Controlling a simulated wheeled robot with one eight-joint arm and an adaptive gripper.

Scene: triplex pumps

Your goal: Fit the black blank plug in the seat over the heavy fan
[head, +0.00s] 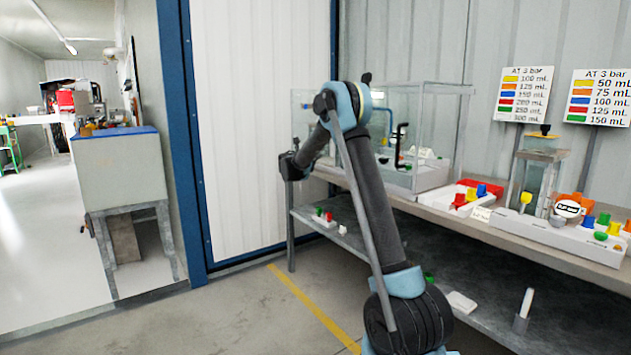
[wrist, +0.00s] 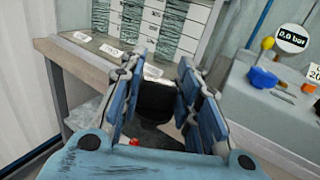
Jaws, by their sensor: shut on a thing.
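My gripper (wrist: 160,76) shows in the wrist view with its blue fingers shut on a black blank plug (wrist: 157,98). The plug sits between the fingertips, and its lower part is partly hidden by them. It is held above or in front of the bench; its distance from the surface cannot be judged. Behind it stands a clear-fronted case with greenish streaked columns (wrist: 172,22). I cannot tell which column is the heavy fan, and no seat for the plug can be made out.
The bench (head: 480,222) runs along the wall, with a glass-walled case (head: 425,130) and a red tray (head: 482,186). A gauge (wrist: 291,38) and coloured knobs stand at the right. A lower shelf (head: 480,290) holds small parts. The floor (head: 250,310) at left is clear.

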